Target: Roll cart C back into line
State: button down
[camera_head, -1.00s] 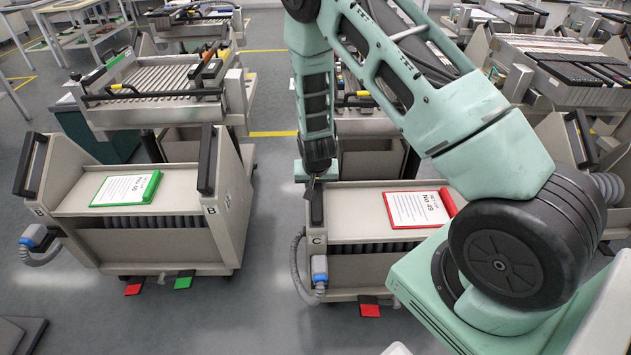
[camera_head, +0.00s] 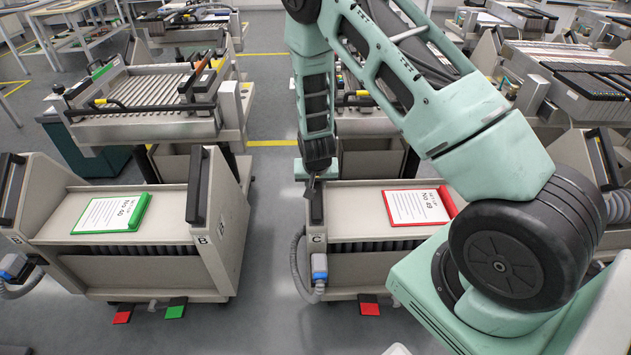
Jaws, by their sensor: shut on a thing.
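Cart C (camera_head: 352,268) is a beige trolley at centre, marked C on its left post. A sheet in a red frame (camera_head: 418,206), reading No 49, lies on its top. A red pedal (camera_head: 369,305) shows beneath it. My gripper (camera_head: 313,187) comes down at the cart's left side, shut on the dark upright handle (camera_head: 316,208) there. The fingertips are small and partly hidden. My arm hides the cart's right side.
Cart B (camera_head: 140,270), with a green-framed sheet (camera_head: 110,213), stands left of cart C, with a floor gap (camera_head: 268,240) between. A feeder machine (camera_head: 150,100) stands behind cart B. Another unit (camera_head: 368,125) stands behind cart C. Yellow lines (camera_head: 272,143) mark the floor.

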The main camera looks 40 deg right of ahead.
jog(key=shift+w+d, duration=0.15)
jog(key=c, duration=1.1)
grip_release()
jog(key=p+v, duration=0.2)
jog(key=v, duration=1.5)
jog(key=shift+a+r, duration=0.15)
jog(key=shift+a, duration=0.05)
